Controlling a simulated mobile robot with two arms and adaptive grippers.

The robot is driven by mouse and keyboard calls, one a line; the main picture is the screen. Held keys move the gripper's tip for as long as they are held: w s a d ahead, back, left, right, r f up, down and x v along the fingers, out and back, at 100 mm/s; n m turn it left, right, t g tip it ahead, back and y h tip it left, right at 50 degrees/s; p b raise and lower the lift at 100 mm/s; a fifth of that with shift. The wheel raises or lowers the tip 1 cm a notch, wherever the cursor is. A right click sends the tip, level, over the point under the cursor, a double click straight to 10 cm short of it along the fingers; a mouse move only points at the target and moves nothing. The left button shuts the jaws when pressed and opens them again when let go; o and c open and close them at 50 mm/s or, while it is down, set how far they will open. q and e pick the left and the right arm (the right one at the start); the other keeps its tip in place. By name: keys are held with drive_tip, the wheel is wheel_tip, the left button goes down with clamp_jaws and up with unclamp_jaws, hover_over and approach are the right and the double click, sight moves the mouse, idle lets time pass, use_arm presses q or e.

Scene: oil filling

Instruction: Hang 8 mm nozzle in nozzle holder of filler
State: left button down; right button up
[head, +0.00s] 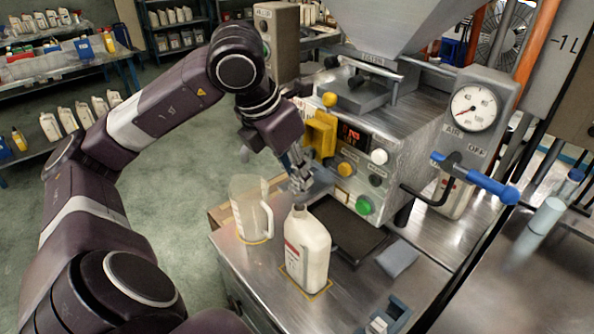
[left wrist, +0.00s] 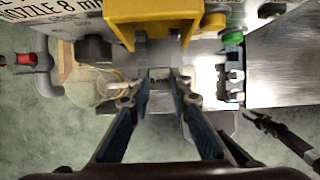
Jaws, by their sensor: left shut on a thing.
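My left gripper (head: 299,176) is at the front of the filler (head: 400,130), just below the yellow nozzle holder (head: 321,135). In the left wrist view its fingers (left wrist: 160,82) are shut on a small grey nozzle (left wrist: 158,58), directly below the yellow holder (left wrist: 153,14). The nozzle's top meets the holder's lower edge in that picture; I cannot tell if it is seated. The nozzle is mostly hidden by the fingers in the head view.
A clear jug (head: 250,208) and a white oil bottle (head: 306,250) stand on the metal bench below my left gripper. A black drip tray (head: 345,225) lies behind the bottle. A blue-handled lever (head: 475,178) sticks out at the right. A label (left wrist: 50,12) reads nozzle 8 mm.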

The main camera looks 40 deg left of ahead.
use_arm(q)
drive_tip(key=c, duration=1.7)
unclamp_jaws()
drive_tip(key=shift+v, duration=5.95)
drive_tip(key=shift+r, duration=0.1)
